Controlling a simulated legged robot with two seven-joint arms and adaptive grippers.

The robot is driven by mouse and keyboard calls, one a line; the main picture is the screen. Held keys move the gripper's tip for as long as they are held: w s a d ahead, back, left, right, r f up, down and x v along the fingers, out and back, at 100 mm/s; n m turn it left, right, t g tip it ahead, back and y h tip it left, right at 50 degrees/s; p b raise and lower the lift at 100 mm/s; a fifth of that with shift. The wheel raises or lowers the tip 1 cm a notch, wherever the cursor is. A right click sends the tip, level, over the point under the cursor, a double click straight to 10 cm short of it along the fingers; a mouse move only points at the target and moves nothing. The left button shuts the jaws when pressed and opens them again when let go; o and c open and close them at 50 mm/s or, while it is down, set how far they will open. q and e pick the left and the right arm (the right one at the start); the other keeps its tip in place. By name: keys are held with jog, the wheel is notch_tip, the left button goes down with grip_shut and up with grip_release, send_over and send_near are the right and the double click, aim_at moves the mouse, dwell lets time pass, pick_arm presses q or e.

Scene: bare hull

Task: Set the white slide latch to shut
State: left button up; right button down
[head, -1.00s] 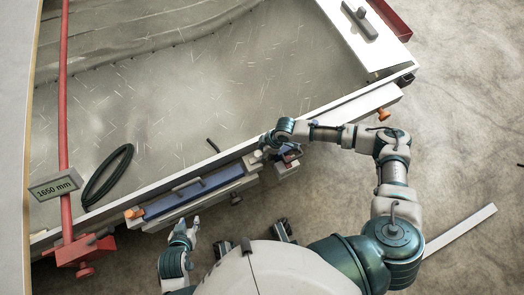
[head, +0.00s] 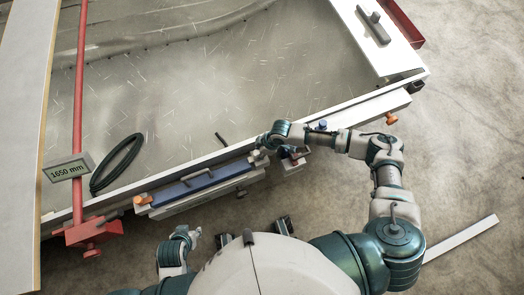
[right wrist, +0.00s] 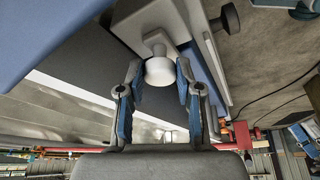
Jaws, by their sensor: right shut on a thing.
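The white slide latch shows in the right wrist view as a round white knob (right wrist: 159,72) on a short stem, set on a pale plate. My right gripper (right wrist: 159,84) has its blue-padded fingers on both sides of the knob and is shut on it. In the head view my right gripper (head: 264,150) is at the right end of the blue panel, and it mostly hides the latch there. The latch's travel and end stops cannot be made out. My left gripper (head: 190,236) is near my body, below the blue panel, apart from it; its finger opening is unclear.
The blue panel (head: 195,187) with a handle lies along the hull's white edge. A black ring (head: 117,165) and a red clamp (head: 92,232) with a "1650 mm" sign (head: 68,168) are at left. Open floor (head: 470,160) lies at right.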

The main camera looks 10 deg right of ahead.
jog(key=c, duration=1.1)
grip_release()
jog(key=shift+w+a+r, duration=0.2)
jog(key=shift+a+r, duration=0.15)
jog(key=shift+a, duration=0.15)
jog(key=shift+f, duration=0.15)
jog(key=shift+v, duration=5.9)
